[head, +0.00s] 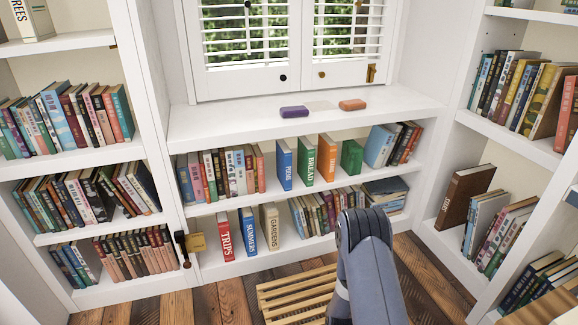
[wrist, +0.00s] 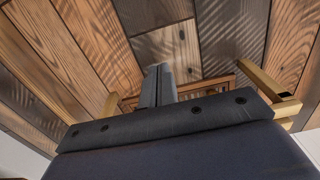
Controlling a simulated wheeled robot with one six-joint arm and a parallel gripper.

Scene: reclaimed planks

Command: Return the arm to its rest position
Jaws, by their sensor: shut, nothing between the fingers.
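My gripper (wrist: 158,72) shows in the wrist view as two narrow grey fingers, shut together with nothing between them. They point toward the plank floor. In the head view my blue-grey arm rises at the lower right of the middle, in front of the low bookshelf. The gripper itself cannot be made out there. The arm stands at the right end of a slatted wooden piece (head: 290,294) on the floor and hides part of it.
A white bookcase (head: 430,104) runs below the shuttered window, with several books on its shelves. A purple item (head: 294,112) and an orange item (head: 352,105) lie on its top. Tall bookshelves stand left and right. Bare plank floor (head: 222,302) shows at the front.

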